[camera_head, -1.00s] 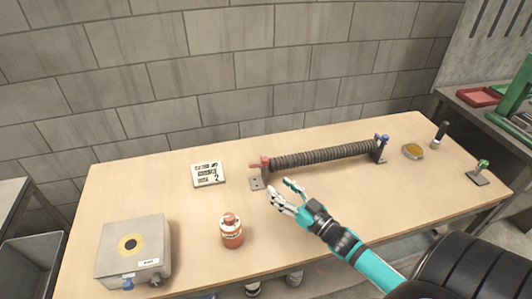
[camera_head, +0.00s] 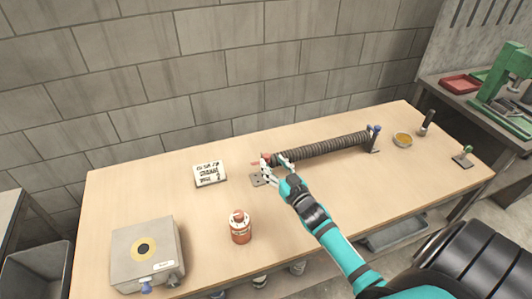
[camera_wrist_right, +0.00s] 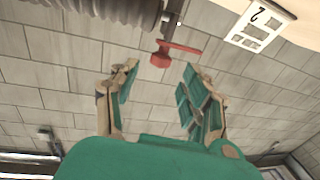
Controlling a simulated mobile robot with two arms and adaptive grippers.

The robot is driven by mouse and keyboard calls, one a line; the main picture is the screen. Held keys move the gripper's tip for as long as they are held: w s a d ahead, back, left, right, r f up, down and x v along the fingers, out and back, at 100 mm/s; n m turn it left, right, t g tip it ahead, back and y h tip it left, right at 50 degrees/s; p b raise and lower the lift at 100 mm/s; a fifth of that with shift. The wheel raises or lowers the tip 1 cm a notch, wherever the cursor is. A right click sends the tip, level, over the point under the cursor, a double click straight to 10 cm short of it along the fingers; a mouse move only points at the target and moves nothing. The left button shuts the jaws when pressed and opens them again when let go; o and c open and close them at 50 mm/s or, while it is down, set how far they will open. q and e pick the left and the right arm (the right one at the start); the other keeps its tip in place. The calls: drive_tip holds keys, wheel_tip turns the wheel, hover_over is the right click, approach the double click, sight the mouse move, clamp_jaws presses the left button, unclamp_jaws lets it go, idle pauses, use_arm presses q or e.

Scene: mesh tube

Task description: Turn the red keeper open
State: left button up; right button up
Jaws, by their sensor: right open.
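The red keeper (camera_head: 257,161) sits at the left end of the dark ribbed mesh tube (camera_head: 325,145). In the right wrist view the keeper (camera_wrist_right: 161,58) shows as a red knob with a thin red bar, beyond and between my fingertips. My right gripper (camera_head: 277,162) is at the tube's left end and partly covers the keeper's mount. In the right wrist view my right gripper (camera_wrist_right: 158,85) is open, with nothing between its fingers. I cannot tell whether a finger touches the keeper. My left gripper is not in view.
A white label card (camera_head: 210,174) lies left of the tube. A blue-topped post (camera_head: 376,130) marks the tube's right end.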

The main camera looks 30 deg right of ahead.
sight(268, 159)
drive_tip(key=w, duration=0.5)
drive_tip(key=shift+w+d, duration=0.15)
drive_tip(key=shift+d, duration=0.1)
clamp_jaws()
drive_tip(key=shift+f, duration=0.1)
drive_tip(key=shift+w+f, duration=0.1)
drive_tip(key=shift+f, duration=0.05)
